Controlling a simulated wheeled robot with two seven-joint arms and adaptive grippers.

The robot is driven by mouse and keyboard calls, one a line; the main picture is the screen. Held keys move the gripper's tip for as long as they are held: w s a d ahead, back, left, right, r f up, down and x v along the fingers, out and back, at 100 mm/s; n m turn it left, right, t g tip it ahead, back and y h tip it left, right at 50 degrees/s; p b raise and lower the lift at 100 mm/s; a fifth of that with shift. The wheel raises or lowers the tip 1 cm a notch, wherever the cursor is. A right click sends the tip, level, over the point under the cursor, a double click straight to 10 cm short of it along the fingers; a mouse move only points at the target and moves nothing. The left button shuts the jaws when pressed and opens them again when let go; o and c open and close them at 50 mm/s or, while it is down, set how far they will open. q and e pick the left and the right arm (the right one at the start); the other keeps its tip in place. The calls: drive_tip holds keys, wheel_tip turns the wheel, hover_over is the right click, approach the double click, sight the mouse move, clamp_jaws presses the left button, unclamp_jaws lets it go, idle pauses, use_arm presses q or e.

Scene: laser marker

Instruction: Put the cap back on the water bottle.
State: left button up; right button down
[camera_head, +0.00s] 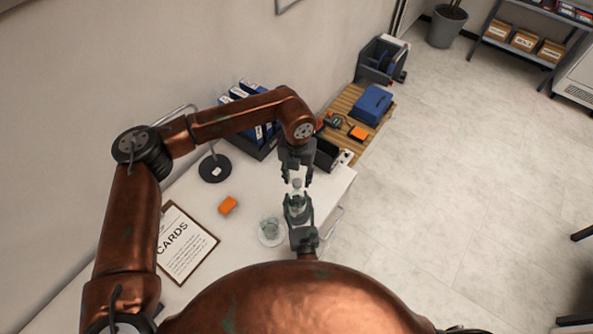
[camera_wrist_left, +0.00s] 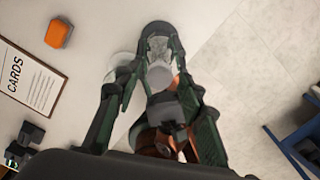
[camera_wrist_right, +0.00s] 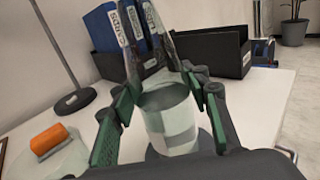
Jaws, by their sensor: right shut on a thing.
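My right gripper (camera_head: 299,208) is shut around the clear water bottle (camera_head: 296,203), which stands upright near the desk's front edge. In the right wrist view the bottle (camera_wrist_right: 172,128) sits between the green-padded fingers. My left gripper (camera_head: 296,181) points down just above it, fingers spread. A small whitish piece, apparently the cap (camera_head: 297,183), shows between the left fingertips with gaps on both sides. In the left wrist view it is a pale round disc (camera_wrist_left: 160,75). I cannot tell whether it is seated on the bottle neck.
An orange block (camera_head: 228,205), a clipboard (camera_head: 205,243) and a lamp base (camera_head: 214,172) are farther left. Blue binders (camera_head: 233,93) stand behind. The desk ends close to the bottle's right.

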use_arm(q)
drive_tip(key=shift+f, duration=0.35)
drive_tip(key=shift+c, duration=0.3)
clamp_jaws()
drive_tip(key=m, duration=1.2)
drive_tip(key=shift+a+m, duration=0.1)
drive_tip(key=shift+m, duration=0.3)
drive_tip(key=shift+o, duration=0.6)
unclamp_jaws()
drive_tip(key=shift+r, duration=0.1)
drive_tip(key=shift+r, duration=2.15)
